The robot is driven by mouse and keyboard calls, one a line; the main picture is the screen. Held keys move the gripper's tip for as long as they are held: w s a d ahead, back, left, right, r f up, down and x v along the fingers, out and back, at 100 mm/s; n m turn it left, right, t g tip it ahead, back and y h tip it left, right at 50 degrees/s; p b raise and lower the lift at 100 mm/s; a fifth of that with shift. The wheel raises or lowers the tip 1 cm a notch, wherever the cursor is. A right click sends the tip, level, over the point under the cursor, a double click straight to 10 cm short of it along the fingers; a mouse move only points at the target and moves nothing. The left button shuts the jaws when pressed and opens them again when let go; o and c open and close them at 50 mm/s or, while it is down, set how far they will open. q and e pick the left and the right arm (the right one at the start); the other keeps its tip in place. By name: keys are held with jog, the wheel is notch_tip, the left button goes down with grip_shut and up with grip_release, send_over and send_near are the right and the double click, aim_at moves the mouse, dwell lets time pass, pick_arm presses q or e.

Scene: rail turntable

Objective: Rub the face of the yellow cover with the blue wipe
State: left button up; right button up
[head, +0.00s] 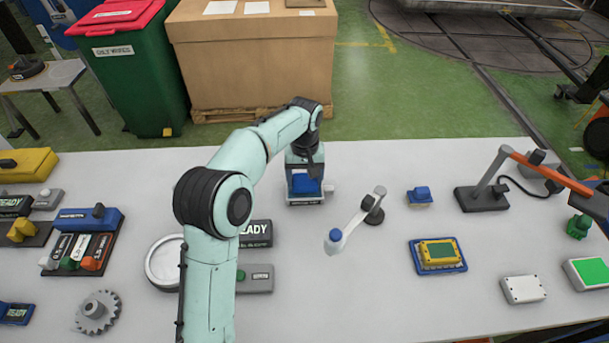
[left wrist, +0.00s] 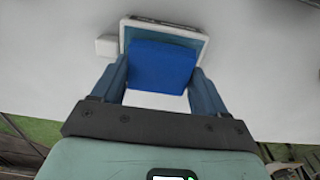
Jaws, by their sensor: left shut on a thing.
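My left gripper (head: 305,172) is at the back middle of the table, pointing down. It is shut on a blue block-like thing (head: 306,184), which looks like the blue wipe. In the left wrist view the blue wipe (left wrist: 160,68) sits between the two fingers, over a pale-rimmed holder (left wrist: 200,40); whether it touches the holder is unclear. A yellow-framed piece with a green face (head: 438,251), likely the yellow cover, lies on a blue tray (head: 462,267) at the right, well apart from the gripper. My right gripper is not in view.
A small lamp-like stand (head: 352,222) stands between my left gripper and the blue tray. A small blue-topped piece (head: 419,195) lies behind the tray. An orange-armed stand (head: 545,170) reaches over the right side. The table in front of the tray is mostly clear.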

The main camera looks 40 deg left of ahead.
pick_arm(q)
jog(key=shift+f+b, duration=0.3)
jog(key=shift+f, duration=0.25)
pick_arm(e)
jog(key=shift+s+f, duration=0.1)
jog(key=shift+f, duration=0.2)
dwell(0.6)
pick_arm(q)
jog(key=shift+r, duration=0.1)
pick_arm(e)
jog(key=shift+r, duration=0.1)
